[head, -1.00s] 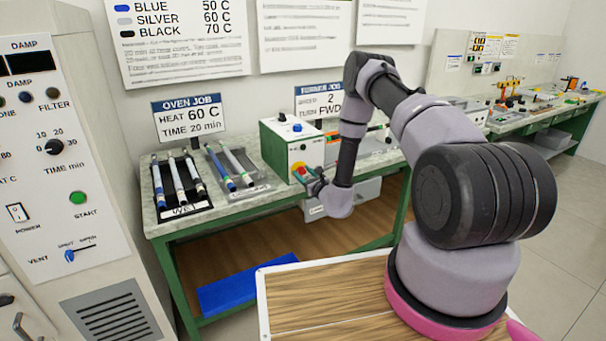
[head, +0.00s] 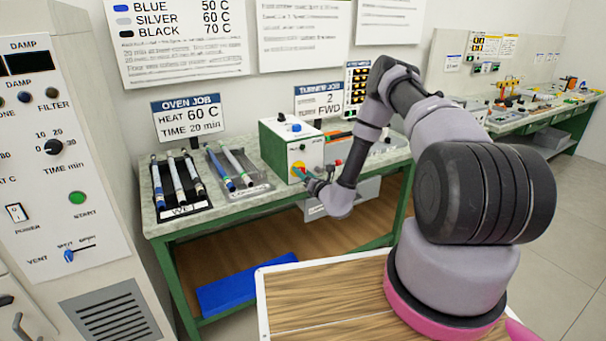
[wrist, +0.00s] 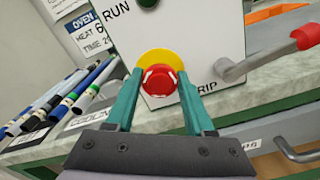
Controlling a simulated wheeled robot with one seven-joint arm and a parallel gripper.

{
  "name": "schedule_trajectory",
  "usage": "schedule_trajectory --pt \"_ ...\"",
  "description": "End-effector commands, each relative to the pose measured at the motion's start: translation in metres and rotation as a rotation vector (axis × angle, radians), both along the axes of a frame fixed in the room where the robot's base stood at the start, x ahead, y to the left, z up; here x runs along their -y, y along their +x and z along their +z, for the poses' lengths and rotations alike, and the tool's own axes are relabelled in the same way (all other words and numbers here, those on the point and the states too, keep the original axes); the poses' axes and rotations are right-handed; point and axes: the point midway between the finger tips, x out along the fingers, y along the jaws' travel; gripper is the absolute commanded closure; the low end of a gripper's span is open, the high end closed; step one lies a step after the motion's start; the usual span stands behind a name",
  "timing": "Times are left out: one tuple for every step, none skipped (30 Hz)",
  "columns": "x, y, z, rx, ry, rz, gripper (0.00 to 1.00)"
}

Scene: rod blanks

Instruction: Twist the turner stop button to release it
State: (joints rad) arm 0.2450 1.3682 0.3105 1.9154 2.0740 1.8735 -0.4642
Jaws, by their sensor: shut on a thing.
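The turner stop button is a red knob (wrist: 161,80) on a yellow disc, low on the white front of the turner box (head: 291,150). In the wrist view my gripper (wrist: 163,86) has one teal finger on each side of the red knob and is shut on it. In the head view the gripper (head: 302,172) is at the front of the box, and the yellow disc shows just above it. The fingertips partly cover the sides of the disc.
A grey lever with a red grip (wrist: 305,36) stands right of the button. A drawer handle (wrist: 298,152) is below the bench edge. The OVEN JOB sign (head: 189,116) stands behind.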

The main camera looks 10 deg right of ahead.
Motion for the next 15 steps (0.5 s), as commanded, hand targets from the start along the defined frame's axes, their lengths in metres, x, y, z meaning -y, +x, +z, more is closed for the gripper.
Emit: schedule_trajectory --pt "-0.0002 0.0025 0.0024 0.004 0.007 -0.001 1.0" --pt "-0.0002 0.0025 0.0025 0.005 0.009 -0.001 1.0" --pt "-0.0001 0.0025 0.0025 0.004 0.011 -0.001 1.0" --pt "-0.0001 0.0026 0.0026 0.004 0.012 -0.001 1.0" --pt "-0.0001 0.0026 0.0026 0.003 0.013 -0.001 1.0" --pt "0.0 0.0026 0.0027 0.003 0.014 -0.001 1.0" --pt "-0.0001 0.0027 0.0028 0.003 0.014 -0.001 1.0" --pt "-0.0001 0.0027 0.0029 0.003 0.013 -0.001 1.0" --pt "-0.0001 0.0027 0.0029 0.003 0.013 -0.001 1.0" --pt "-0.0001 0.0028 0.0029 0.003 0.013 -0.001 1.0" --pt "-0.0001 0.0028 0.0029 0.004 0.013 -0.002 1.0" --pt "-0.0001 0.0028 0.0029 0.004 0.013 -0.002 1.0" --pt "-0.0001 0.0029 0.003 0.004 0.013 -0.002 1.0" --pt "0.0 0.0029 0.0031 0.004 0.013 -0.002 0.43" --pt "0.0 0.0027 0.003 0.004 0.013 -0.002 0.28"
